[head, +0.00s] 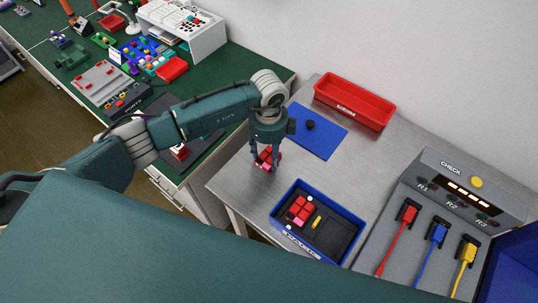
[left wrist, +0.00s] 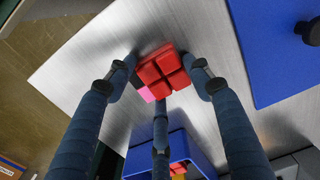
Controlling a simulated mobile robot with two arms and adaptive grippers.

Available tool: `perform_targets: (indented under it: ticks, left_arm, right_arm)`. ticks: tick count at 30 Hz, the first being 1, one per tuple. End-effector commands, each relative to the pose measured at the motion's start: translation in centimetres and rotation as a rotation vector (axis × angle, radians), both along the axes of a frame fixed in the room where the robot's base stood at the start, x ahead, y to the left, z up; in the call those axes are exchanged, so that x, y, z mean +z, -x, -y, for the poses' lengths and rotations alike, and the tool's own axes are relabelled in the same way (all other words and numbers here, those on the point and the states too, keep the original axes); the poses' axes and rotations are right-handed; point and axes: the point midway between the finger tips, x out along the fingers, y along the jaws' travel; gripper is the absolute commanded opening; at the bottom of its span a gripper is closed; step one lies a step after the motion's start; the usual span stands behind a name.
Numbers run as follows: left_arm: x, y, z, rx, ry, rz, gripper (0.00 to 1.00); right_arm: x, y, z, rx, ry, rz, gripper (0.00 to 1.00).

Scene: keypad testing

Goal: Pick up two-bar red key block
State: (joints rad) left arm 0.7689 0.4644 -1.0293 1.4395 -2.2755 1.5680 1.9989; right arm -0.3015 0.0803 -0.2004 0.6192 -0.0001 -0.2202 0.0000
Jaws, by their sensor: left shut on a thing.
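My left gripper (head: 267,161) is shut on a red key block (head: 265,154) above the metal table, left of the blue tray. In the left wrist view, the red key block (left wrist: 163,70) shows four raised red caps between the fingers, with a pink part at one edge. I see no bar marks on it. Another red key block (head: 301,208) with a pink part lies in the blue tray (head: 281,235), beside a small yellow bar (head: 317,222). My right gripper is not in view.
A blue mat (head: 325,139) with a black knob (head: 310,125) lies behind the gripper, and a red bin (head: 345,108) stands at the wall. A grey check console (head: 440,172) with red, blue and yellow cables is at right. A cluttered green bench (head: 255,66) stands at left.

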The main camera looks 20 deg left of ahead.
Motion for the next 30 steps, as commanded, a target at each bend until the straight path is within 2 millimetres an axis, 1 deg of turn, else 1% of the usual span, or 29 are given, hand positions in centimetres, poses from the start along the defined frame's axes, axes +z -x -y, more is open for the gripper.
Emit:
perform_targets:
  ticks: [5,8,11,14,21,24,28,30]
  left_arm:
    - [0.4,0.0,0.0,0.001,-0.001,0.0,0.25]
    - [1.3,-0.1,0.0,0.0,0.0,0.003,0.25]
    - [2.8,-0.2,0.0,0.0,0.001,0.005,0.25]
    - [5.0,-0.2,0.0,-0.001,0.001,0.007,0.25]
    - [12.1,-0.2,0.0,-0.001,0.0,0.009,0.25]
    - [14.7,-0.1,0.0,-0.001,0.0,0.006,0.25]
    - [17.3,-0.1,0.0,-0.001,-0.001,0.004,0.25]
    - [18.6,-0.1,-0.1,0.0,-0.002,0.004,0.25]
  right_arm:
    - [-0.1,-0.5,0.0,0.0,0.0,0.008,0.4]
    - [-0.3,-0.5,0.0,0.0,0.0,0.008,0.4]
    - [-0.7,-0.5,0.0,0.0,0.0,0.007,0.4]
    - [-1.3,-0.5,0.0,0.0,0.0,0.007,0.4]
    - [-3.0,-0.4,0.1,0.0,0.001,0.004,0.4]
    - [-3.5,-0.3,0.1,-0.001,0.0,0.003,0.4]
    - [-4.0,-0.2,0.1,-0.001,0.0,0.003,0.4]
    - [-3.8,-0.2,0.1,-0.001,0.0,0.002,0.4]
